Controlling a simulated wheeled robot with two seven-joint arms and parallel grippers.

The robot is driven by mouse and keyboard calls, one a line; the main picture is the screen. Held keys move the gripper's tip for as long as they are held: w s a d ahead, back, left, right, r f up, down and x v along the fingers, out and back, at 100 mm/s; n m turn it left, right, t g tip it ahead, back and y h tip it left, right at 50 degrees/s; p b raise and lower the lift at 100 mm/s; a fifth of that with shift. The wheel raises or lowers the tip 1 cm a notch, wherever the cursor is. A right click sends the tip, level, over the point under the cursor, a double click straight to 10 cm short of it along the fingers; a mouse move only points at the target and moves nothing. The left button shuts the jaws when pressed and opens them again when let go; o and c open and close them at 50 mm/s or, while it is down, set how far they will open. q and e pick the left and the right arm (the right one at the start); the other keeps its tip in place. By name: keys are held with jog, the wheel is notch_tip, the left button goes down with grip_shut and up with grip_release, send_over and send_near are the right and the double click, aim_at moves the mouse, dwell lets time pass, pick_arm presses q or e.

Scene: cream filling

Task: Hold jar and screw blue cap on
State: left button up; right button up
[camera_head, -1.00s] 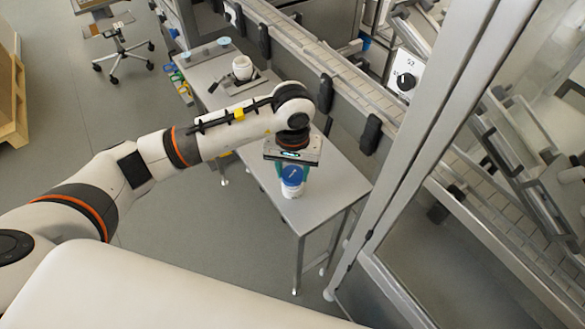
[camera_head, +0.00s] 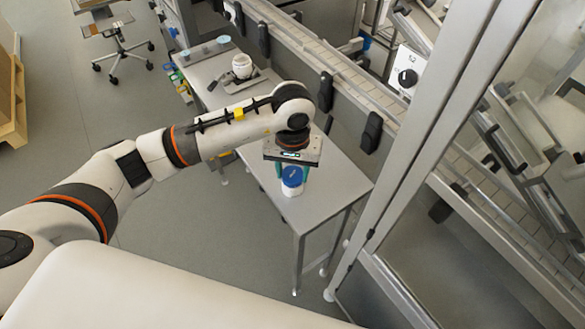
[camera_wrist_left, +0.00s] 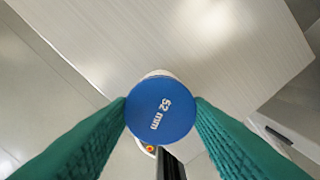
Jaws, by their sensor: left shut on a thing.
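My left gripper (camera_head: 291,172) points down over the near end of the grey table. Its green fingers (camera_wrist_left: 160,112) are shut on the blue cap (camera_head: 292,177), one on each side. The cap is marked "52 mm" and faces up in the left wrist view (camera_wrist_left: 160,110). The white jar (camera_head: 292,191) stands upright on the table directly beneath the cap, and a sliver of white (camera_wrist_left: 158,73) shows past the cap's edge. The cap hides the jar's mouth, so I cannot tell whether the threads are engaged. My right gripper is not in view.
A second white jar (camera_head: 242,66) stands in a dark holder farther back on the table. Blue discs (camera_head: 223,39) lie beyond it. A conveyor rail (camera_head: 300,45) runs along the table's right side. A framed glass enclosure (camera_head: 410,165) stands at the right.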

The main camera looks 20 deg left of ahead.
aim_at(292, 175)
pick_arm(q)
jog(key=shift+f+b, duration=0.3)
jog(key=shift+b, duration=0.05)
jog(key=o, duration=1)
notch_tip(292, 175, up, 12)
jog(key=shift+r+b, duration=0.1)
jog(key=shift+b, duration=0.8)
